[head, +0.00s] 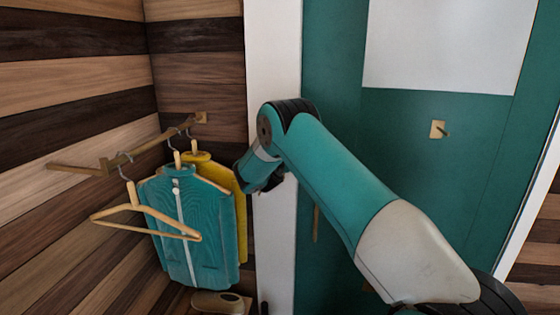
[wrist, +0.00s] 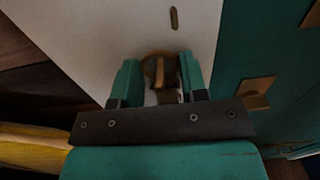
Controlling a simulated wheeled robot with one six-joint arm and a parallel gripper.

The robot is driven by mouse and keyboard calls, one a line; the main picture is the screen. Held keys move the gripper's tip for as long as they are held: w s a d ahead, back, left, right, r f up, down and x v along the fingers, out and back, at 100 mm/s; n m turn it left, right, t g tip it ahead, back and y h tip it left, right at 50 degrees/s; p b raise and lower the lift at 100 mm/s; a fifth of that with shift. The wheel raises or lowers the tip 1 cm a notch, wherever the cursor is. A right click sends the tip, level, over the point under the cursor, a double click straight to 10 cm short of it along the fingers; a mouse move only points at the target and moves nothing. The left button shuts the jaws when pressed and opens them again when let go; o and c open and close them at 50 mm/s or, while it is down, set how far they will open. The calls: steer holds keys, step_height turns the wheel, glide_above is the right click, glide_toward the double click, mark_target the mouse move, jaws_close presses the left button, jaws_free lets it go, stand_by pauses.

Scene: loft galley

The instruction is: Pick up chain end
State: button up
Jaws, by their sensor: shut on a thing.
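My gripper (wrist: 160,84) shows in the wrist view with its two teal fingers on either side of a small brown and brass piece, which looks like the chain end (wrist: 159,70). It is shut on this piece, in front of the white door frame (wrist: 120,35). The rest of the chain cannot be made out. In the head view my arm hides the fingertips and the chain end, and the wrist is beside the white frame (head: 272,225).
A teal door (head: 400,180) stands right of the frame, with a brass fitting (head: 438,130). A brass plate (wrist: 256,92) is right of my gripper. At left, a teal jacket (head: 190,230), a yellow garment (head: 240,215) and an empty hanger (head: 135,213) hang close to my wrist.

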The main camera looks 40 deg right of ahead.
steer(key=b+v, duration=0.8)
steer(key=v, duration=1)
steer(key=shift+r, duration=0.15)
steer(key=s+d+r+p, duration=0.1)
steer(key=s+d+p, duration=0.2)
steer(key=d, duration=0.6)
steer(key=s+d+r+p, duration=0.1)
steer(key=s+d+p, duration=0.2)
steer(key=d, duration=0.6)
steer(key=shift+s+r+p, duration=0.15)
steer(key=shift+r+p, duration=0.1)
steer(key=shift+p, duration=0.65)
